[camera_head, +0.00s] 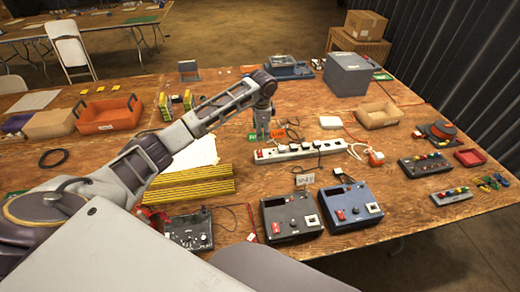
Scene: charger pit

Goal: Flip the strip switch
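A white power strip (300,150) lies on the wooden table near the middle, running left to right with several plugs in it. Its red switch (259,154) is at the strip's left end. I cannot tell which way the switch is set. My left arm reaches in from the left, and my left gripper (262,132) points down just behind the strip's left end, seemingly apart from the switch. Its fingers are too small to tell whether they are open or shut. My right gripper is not in view.
A grey charger box (291,218) and a blue one (350,205) stand in front of the strip. Yellow-striped bars (190,190) lie left of it.

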